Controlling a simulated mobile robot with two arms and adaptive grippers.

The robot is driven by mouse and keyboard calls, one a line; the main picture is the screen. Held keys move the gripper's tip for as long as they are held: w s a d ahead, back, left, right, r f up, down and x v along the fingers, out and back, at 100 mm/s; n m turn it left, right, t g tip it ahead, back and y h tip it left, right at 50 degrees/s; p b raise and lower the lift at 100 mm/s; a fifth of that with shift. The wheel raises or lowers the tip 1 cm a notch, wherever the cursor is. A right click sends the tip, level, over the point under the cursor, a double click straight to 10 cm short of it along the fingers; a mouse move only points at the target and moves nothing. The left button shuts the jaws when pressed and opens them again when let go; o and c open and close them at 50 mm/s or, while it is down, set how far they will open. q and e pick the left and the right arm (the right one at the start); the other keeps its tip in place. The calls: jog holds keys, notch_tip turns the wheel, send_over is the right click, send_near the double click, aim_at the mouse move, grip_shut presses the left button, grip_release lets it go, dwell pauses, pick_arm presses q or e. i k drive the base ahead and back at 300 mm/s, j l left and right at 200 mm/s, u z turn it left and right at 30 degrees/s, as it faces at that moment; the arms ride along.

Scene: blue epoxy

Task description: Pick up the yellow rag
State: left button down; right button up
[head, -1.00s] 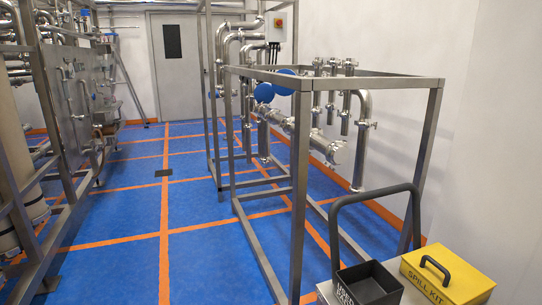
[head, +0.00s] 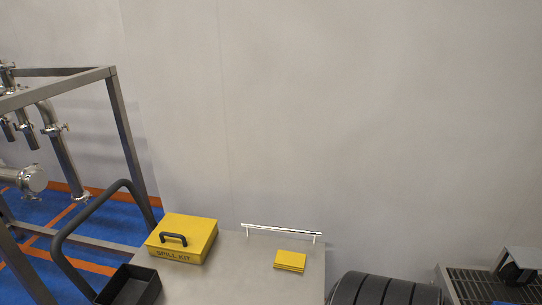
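The yellow rag (head: 290,260) is a small, flat, folded stack. It lies on the grey top of a cart (head: 240,285), right of the yellow spill kit box and just in front of a shiny rail. Nothing covers it. Neither of my grippers shows in the head view.
The yellow spill kit box (head: 184,238) with a black handle stands on the cart left of the rag. A black open bin (head: 130,287) and the cart's dark push handle (head: 68,240) are further left. A black ribbed round object (head: 385,290) and a dark grate (head: 490,285) are at right.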

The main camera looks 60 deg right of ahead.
aim_at(283, 260)
jog(key=z, duration=2)
jog(key=l+u, duration=0.2)
